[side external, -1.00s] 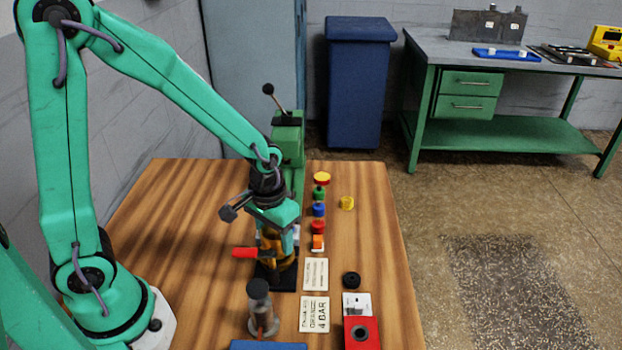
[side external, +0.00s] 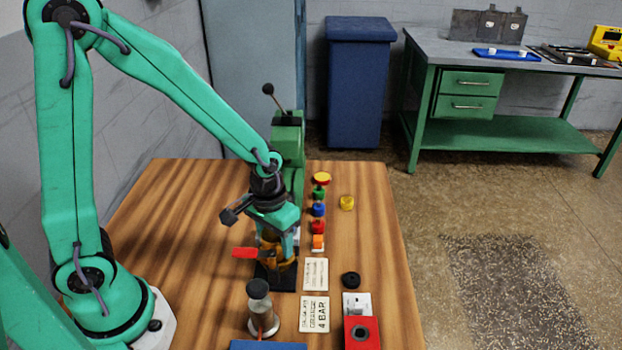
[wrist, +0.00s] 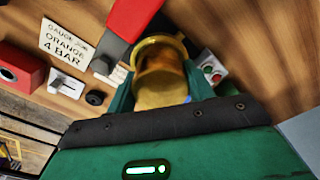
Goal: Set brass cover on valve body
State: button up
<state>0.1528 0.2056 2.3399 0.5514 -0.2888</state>
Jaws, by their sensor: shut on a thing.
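My gripper (side external: 277,234) is shut on the brass cover (wrist: 160,92), which shows between its green fingers in the wrist view. The valve body (side external: 278,263) is brass-coloured and stands on a black base plate (side external: 276,281), with a red lever (side external: 245,253) out to the left. The gripper is directly over the valve body, and the cover is at its top. The fingers hide much of both in the side view. I cannot tell whether the cover is fully seated or level.
A green press-like machine (side external: 288,145) stands close behind the gripper. Coloured caps (side external: 318,210) stand in a row to the right. The wooden table is clear at left.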

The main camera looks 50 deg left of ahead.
jog(key=shift+f, duration=0.15)
dwell(0.3)
jog(key=o, duration=1.2)
jog(key=shift+o, duration=0.4)
jog(key=o, duration=0.3)
jog(key=shift+r, duration=3.75)
jog(key=shift+r, duration=0.15)
